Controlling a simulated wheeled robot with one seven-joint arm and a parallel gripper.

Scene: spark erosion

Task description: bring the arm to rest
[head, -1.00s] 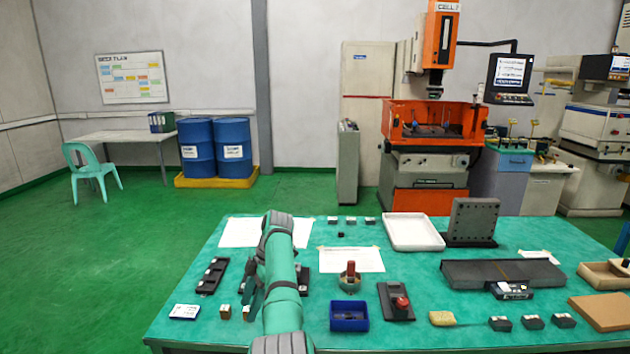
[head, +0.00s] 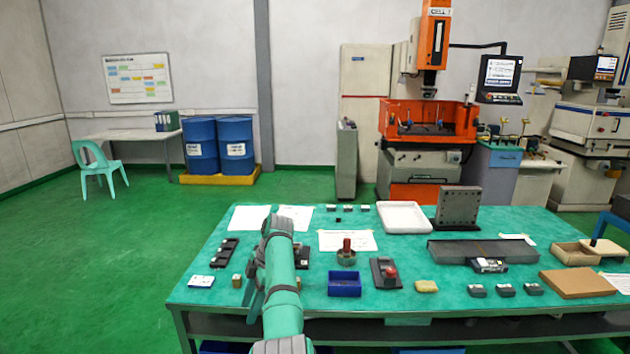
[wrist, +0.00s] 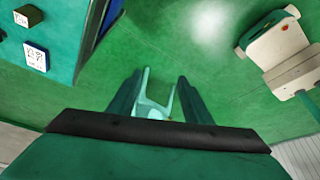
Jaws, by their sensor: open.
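My arm rises in front of the table (head: 400,258) in the head view, bent over at its top joint. My gripper (wrist: 160,95) shows in the wrist view with its two dark teal fingers apart and nothing between them. Green floor and the pale teal chair (wrist: 155,100) show beyond the fingers. In the head view the gripper hangs left of the forearm near the table's front edge, partly hidden by the arm. The table's corner is at the upper left of the wrist view, apart from the fingers.
A white-blue card (head: 201,281) and a brass block (head: 237,281) lie near the table's front left. A dark rack (head: 224,252), blue bin (head: 344,284) and red-knobbed block (head: 386,272) stand around the arm. Floor left of the table is clear; the chair (head: 98,165) is farther back.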

